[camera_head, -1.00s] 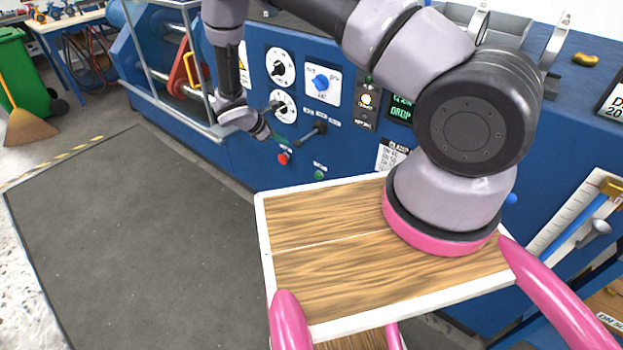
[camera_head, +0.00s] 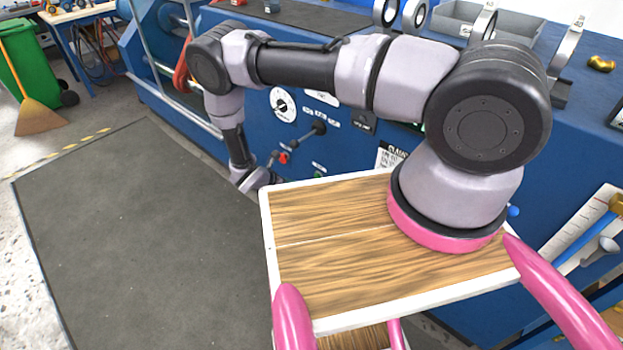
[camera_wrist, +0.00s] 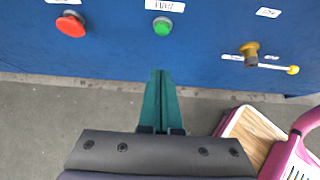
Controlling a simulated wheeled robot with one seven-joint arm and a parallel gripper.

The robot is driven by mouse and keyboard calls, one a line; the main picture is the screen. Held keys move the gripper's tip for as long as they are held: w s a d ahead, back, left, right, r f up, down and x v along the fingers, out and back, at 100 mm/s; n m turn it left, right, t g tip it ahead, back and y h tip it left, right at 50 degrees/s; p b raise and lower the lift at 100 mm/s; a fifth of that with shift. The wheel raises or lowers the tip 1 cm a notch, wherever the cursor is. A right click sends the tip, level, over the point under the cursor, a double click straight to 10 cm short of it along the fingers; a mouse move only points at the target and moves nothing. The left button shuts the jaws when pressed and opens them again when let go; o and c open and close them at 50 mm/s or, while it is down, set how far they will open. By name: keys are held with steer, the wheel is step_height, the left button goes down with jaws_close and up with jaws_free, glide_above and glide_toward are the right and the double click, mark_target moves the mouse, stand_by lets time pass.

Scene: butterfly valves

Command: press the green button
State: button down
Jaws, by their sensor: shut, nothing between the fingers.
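The green button (camera_wrist: 162,26) shows on the blue panel in the wrist view, under a white label. In the head view the green button (camera_head: 318,174) is small, just above the wooden tray's far edge. My gripper (camera_wrist: 161,72) is shut and empty, its green fingers pointing at the panel below the green button, apart from it in the picture. In the head view the gripper end (camera_head: 268,178) is low in front of the panel, near the red button; the fingers are hard to make out there.
The red button (camera_wrist: 71,24) is left of the green one. A brass-coloured knob (camera_wrist: 250,48) sticks out to the right. My wooden-topped base is close below the panel. A dark floor mat (camera_head: 140,240) lies clear at the left.

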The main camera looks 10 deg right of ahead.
glide_toward(317, 177)
steer(key=x, duration=0.7)
steer(key=shift+a+f, duration=0.35)
steer(key=shift+a, duration=0.1)
